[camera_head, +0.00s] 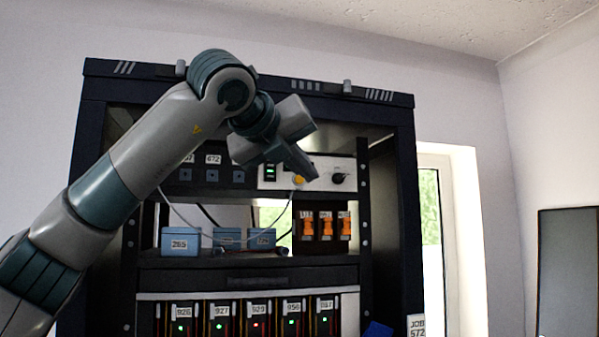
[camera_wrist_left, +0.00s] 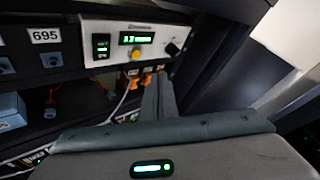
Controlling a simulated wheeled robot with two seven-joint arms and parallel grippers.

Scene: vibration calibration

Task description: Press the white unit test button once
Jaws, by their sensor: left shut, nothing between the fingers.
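The white unit (camera_head: 327,167) sits at the right of the rack's upper shelf, with a green display, a yellow-orange button (camera_head: 298,180) and a black knob (camera_head: 338,178). In the left wrist view the white unit (camera_wrist_left: 113,37) shows its lit display, the button (camera_wrist_left: 136,55) and the knob (camera_wrist_left: 172,48). My left gripper (camera_head: 312,175) is shut and empty, its fingertips in front of the unit beside the button in the head view. In the left wrist view the fingers (camera_wrist_left: 158,84) point toward the unit, below and right of the button. Contact cannot be told. My right gripper is out of view.
The dark rack (camera_head: 395,225) frames the shelves. Blue boxes (camera_head: 181,241) and orange-fronted modules (camera_head: 326,227) stand below the unit, with loose cables (camera_head: 284,213) nearby. Numbered modules with small lights (camera_head: 258,318) fill the lower shelf. A dark panel (camera_head: 569,270) stands at the far right.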

